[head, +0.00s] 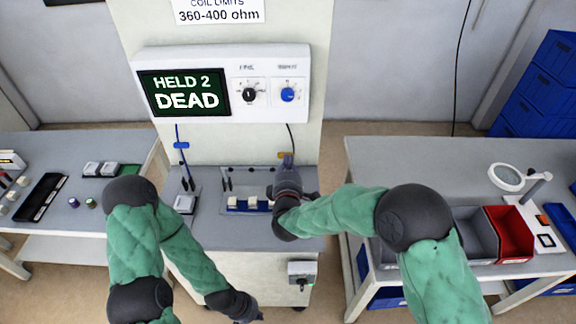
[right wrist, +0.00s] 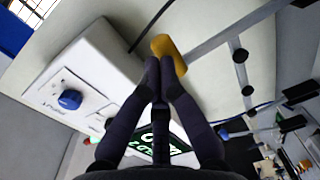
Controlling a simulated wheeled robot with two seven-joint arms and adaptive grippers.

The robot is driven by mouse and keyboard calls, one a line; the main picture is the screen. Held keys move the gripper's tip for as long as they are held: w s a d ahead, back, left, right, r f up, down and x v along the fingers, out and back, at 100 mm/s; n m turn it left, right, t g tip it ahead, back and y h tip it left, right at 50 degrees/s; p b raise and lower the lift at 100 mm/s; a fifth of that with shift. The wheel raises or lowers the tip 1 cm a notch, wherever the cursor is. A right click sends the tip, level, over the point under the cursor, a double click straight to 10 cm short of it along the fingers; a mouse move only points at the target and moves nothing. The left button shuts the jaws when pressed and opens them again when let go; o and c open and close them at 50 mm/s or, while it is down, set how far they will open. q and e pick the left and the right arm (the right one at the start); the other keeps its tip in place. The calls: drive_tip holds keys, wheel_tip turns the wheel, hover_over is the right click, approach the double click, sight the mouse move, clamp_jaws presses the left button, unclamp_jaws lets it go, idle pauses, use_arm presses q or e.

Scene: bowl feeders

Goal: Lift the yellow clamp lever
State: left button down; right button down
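The yellow clamp lever (right wrist: 168,48) shows in the right wrist view as a short yellow piece right at my fingertips. In the head view a small yellow piece (head: 283,154) shows at the tip of my right gripper (head: 287,162), in front of the pale column. My right gripper (right wrist: 160,62) has its two fingers brought together, with the tips at the lever's edge. I cannot tell whether they touch it, and no grip around it shows. My left gripper (head: 248,309) hangs low at the front of the bench, empty as far as I see; its fingers are too small to read.
A meter box (head: 222,84) on the column reads "HELD 2 DEAD". A blue piece (head: 181,146) hangs on a left cable. Side benches carry a red bin (head: 509,232) and a magnifier (head: 507,177).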

drive_tip(key=w+g+p, duration=0.1)
drive_tip(key=w+p, duration=0.1)
drive_tip(key=p, duration=0.4)
drive_tip(key=w+r+g+p, duration=0.1)
drive_tip(key=w+g+p, duration=0.1)
drive_tip(key=p, duration=0.3)
drive_tip(key=shift+w+r+p, duration=0.2)
drive_tip(key=shift+w+p, duration=0.2)
drive_tip(key=shift+w+f+g+p, duration=0.15)
drive_tip(key=shift+w+g+p, duration=0.3)
drive_tip(key=shift+p, duration=0.35)
drive_tip(key=shift+s, duration=0.1)
